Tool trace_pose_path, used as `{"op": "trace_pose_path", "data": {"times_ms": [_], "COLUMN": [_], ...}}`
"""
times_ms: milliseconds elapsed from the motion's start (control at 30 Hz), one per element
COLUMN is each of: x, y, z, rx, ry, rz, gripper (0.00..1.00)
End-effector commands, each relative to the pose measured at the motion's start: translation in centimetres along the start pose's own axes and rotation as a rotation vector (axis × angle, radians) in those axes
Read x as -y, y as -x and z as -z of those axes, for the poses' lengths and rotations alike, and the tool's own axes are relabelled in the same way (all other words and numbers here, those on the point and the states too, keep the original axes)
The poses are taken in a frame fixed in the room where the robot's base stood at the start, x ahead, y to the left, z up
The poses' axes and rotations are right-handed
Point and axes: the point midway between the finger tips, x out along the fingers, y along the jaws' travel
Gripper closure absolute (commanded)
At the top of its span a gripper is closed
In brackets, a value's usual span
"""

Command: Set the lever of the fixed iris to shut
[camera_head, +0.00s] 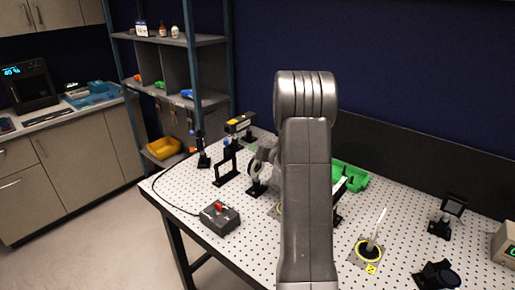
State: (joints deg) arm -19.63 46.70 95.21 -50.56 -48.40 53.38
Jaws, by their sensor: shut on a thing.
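My grey arm stands upright in the middle of the view and covers the centre of the perforated table. My gripper and its fingertips are hidden behind the arm, so what they touch does not show. A dark round ring mount (256,188), which may be the fixed iris, stands on the table just left of my arm. A grey rounded part partly covers it. Its lever cannot be made out, so its setting cannot be told.
Black post mounts (226,164) and a grey box with a red switch (219,217) stand left on the white perforated table (188,190). A green tray (350,177), a pale rod in a yellow-ringed base (368,249) and a dark mount (447,216) stand right.

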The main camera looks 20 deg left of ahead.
Motion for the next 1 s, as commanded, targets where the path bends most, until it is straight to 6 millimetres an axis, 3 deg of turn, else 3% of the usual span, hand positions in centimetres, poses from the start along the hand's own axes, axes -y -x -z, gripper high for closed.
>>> {"op": "trace_pose_path", "data": {"times_ms": [233, 267, 333, 733, 867, 1000], "x": [-0.1, 0.0, 0.0, -0.1, -0.1, -0.2], "y": [0.0, 0.0, 0.0, 0.7, 2.6, 5.7], "z": [0.0, 0.0, 0.0, 0.1, -0.1, -0.1], "rx": [-0.002, -0.001, -0.001, -0.003, -0.003, -0.004], "ry": [0.0, 0.0, 0.0, 0.001, 0.001, 0.0], "rz": [-0.001, -0.001, -0.001, -0.001, -0.003, -0.004], "gripper": [1.0, 0.73, 0.59, 0.58, 0.58, 0.58]}}
